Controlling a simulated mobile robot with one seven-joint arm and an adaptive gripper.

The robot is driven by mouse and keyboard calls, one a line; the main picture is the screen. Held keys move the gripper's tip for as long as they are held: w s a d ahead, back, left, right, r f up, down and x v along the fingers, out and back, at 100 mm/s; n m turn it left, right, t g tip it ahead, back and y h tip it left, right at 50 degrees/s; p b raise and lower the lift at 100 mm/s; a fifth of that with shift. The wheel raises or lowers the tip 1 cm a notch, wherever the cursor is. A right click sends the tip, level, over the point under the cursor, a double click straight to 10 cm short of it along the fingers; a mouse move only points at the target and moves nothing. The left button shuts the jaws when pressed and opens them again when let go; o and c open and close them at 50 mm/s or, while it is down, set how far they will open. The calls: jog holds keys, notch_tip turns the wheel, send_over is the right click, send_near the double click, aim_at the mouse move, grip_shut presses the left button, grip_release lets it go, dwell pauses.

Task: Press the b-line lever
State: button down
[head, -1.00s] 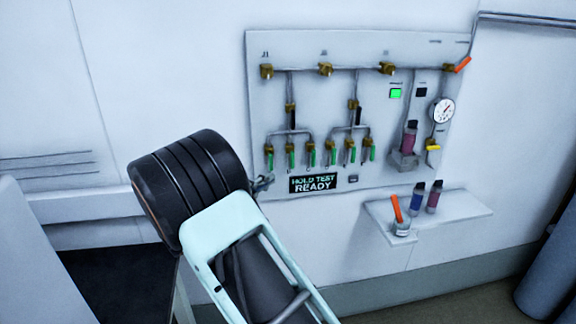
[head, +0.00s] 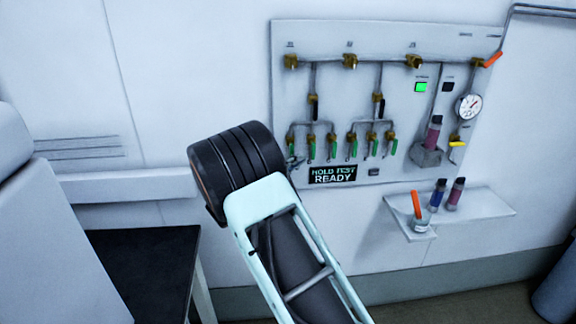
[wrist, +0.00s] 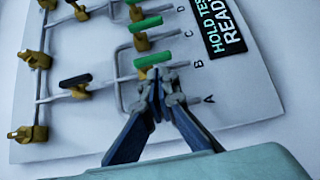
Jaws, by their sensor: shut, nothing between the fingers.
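The b-line lever (wrist: 156,59) is a green handle on a brass valve beside the letter B in the wrist view. In the head view the lever (head: 312,151) hangs from the left valve group on the wall panel. My gripper (wrist: 160,74) is shut and empty. Its fingertips sit at the B valve, just below the lever in the wrist view, covering part of the valve. I cannot tell whether they touch. My gripper (head: 293,161) shows in the head view at the lower left of the panel. The A valve is hidden behind the fingers in the wrist view.
Green levers for C (wrist: 146,24) and D stand close by, and a black-handled valve (wrist: 75,81) is farther left. The sign (head: 332,174) reads HOLD TEST READY. A shelf (head: 480,204) with vials and a beaker is at lower right.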

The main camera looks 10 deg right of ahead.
aim_at(313, 151)
jog(key=x, duration=0.2)
jog(key=shift+w+d, duration=0.2)
jog(key=shift+w, duration=0.05)
jog(key=shift+f, duration=0.1)
jog(key=shift+f+b, duration=0.1)
jog(key=shift+b, duration=0.5)
jog(key=shift+d+f+n+t+h+b, duration=0.1)
jog(key=shift+d+n+t+h+b, duration=0.15)
jog(key=shift+n+b, duration=0.4)
